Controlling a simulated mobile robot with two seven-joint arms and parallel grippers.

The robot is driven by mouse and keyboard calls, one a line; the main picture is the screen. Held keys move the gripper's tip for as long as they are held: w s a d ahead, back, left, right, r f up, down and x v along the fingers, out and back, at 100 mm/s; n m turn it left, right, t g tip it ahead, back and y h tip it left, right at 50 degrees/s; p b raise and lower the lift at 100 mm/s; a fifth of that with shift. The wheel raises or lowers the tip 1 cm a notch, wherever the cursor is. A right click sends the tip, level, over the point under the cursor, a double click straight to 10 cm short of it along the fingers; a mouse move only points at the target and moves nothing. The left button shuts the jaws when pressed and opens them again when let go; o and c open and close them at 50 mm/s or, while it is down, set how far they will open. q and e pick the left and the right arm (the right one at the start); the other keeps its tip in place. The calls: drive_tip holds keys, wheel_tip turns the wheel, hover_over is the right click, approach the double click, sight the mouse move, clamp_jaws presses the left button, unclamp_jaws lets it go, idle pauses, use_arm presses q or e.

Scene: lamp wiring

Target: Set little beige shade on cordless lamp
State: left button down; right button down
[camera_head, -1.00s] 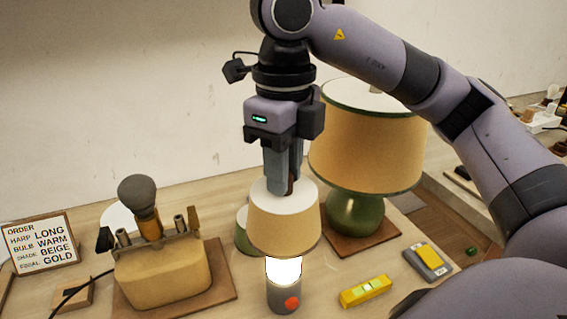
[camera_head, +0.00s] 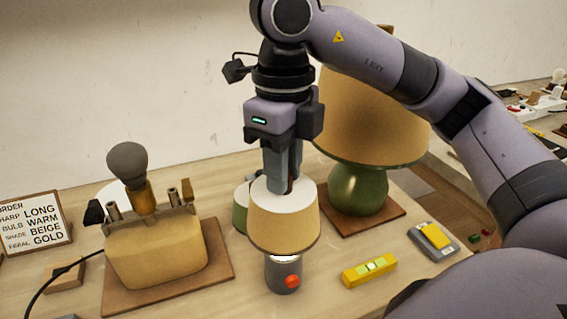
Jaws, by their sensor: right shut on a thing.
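The little beige shade (camera_head: 284,223) is in the middle of the head view, upright, with a white top. My right gripper (camera_head: 282,188) points straight down and is shut on the shade at its top. The cordless lamp (camera_head: 283,273) is a short grey cylinder with an orange-red button, directly under the shade. Only a thin bright strip of its lit part shows below the shade's rim; the shade surrounds the rest. I cannot tell whether the shade rests on the lamp. My left gripper is not in view.
A large beige shade on a green lamp (camera_head: 358,190) stands behind right on a brown board. A yellow lamp base with a dark bulb (camera_head: 157,254) stands left. A yellow level (camera_head: 369,269) and a grey-yellow device (camera_head: 433,242) lie right. An order card (camera_head: 36,228) stands far left.

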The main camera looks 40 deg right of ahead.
sight(284, 199)
drive_tip(key=shift+f+b, duration=0.55)
drive_tip(key=shift+f, duration=0.35)
drive_tip(key=shift+f+b, duration=0.55)
drive_tip(key=shift+f, duration=0.1)
drive_tip(key=shift+f+b, duration=0.9)
drive_tip(key=shift+f, duration=0.15)
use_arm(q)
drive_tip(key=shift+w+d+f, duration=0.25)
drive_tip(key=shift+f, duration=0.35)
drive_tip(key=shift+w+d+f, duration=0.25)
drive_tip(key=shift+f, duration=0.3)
use_arm(e)
drive_tip(key=shift+f, duration=0.25)
drive_tip(key=c, duration=0.8)
unclamp_jaws()
drive_tip(key=shift+c, duration=0.2)
drive_tip(key=shift+r, duration=0.1)
